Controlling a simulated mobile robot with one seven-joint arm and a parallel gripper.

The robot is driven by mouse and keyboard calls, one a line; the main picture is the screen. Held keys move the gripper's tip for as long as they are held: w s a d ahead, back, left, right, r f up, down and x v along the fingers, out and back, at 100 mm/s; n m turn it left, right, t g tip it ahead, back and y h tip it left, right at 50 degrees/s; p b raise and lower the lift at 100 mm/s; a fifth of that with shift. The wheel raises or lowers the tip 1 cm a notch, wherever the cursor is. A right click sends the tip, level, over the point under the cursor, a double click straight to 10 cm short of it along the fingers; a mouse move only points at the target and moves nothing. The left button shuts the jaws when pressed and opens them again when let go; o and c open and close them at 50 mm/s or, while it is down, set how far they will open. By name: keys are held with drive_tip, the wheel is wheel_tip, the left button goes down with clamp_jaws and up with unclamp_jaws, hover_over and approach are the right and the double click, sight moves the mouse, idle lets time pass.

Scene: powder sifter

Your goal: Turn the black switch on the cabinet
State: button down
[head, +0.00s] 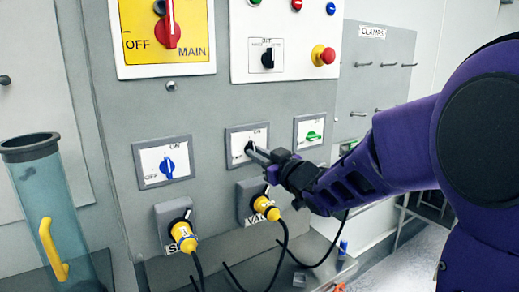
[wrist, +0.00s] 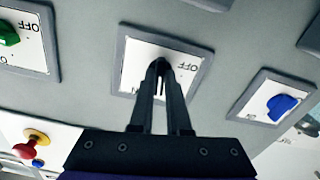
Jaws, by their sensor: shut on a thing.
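The black switch (head: 249,146) sits on a white, grey-framed plate in the middle of the cabinet's lower row. My gripper (head: 255,153) reaches in from the right, with its fingertips at the switch. In the wrist view, my gripper (wrist: 161,68) is shut on the black switch, and the fingers hide most of it. The plate (wrist: 133,53) shows upside down there, with OFF lettering at its upper right. The switch's exact angle cannot be told.
A blue switch (head: 167,167) is to the left and a green switch (head: 313,135) to the right. Yellow plugs (head: 182,235) with black cables hang below. Another black selector (head: 268,58) and a red button (head: 323,55) are above. A clear cylinder (head: 55,215) stands at left.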

drive_tip(key=shift+m+p, duration=0.3)
drive_tip(key=shift+m, duration=0.7)
drive_tip(key=c, duration=0.9)
unclamp_jaws()
